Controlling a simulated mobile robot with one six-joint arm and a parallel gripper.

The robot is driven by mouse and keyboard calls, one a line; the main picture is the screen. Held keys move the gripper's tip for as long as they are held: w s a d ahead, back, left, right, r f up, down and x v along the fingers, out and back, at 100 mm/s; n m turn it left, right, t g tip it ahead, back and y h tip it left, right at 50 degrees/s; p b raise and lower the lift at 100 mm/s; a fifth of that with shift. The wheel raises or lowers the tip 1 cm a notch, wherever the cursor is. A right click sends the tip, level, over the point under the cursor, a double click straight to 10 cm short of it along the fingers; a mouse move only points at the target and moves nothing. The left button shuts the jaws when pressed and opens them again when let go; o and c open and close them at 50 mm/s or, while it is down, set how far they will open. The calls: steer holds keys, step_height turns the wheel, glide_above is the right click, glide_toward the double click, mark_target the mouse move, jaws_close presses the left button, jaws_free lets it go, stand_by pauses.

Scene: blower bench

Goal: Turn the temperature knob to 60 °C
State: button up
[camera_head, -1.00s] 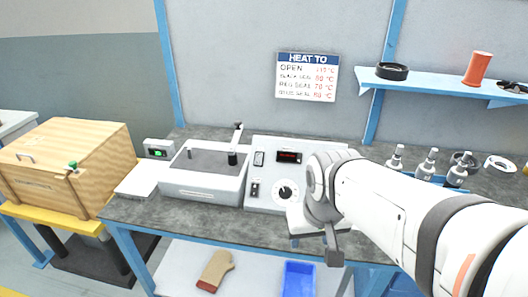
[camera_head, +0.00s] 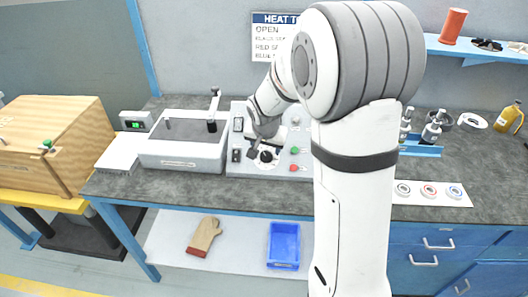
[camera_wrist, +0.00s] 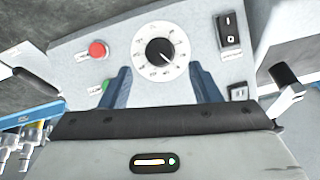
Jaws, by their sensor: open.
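The temperature knob (camera_wrist: 159,50) is a black round knob with a white pointer line on a white dial, on the grey control panel (camera_wrist: 195,40). In the head view the knob (camera_head: 266,156) sits low on the panel, just below my gripper (camera_head: 259,147). In the wrist view my gripper (camera_wrist: 162,88) is open, its two blue fingers apart and pointing at the panel, with the knob beyond and between them. Nothing is between the fingers. The dial numbers are too small to read. My arm hides the panel's display in the head view.
A red button (camera_wrist: 97,50) and a green button (camera_wrist: 105,87) are on one side of the dial, black rocker switches (camera_wrist: 229,30) on the other. Bottles (camera_head: 432,130) stand to the right.

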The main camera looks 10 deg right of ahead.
mark_target(266, 155)
steer(key=x, duration=0.5)
steer(key=shift+w+f, duration=0.1)
steer(key=shift+f, duration=0.05)
steer(key=shift+c, duration=0.5)
steer(key=c, duration=0.9)
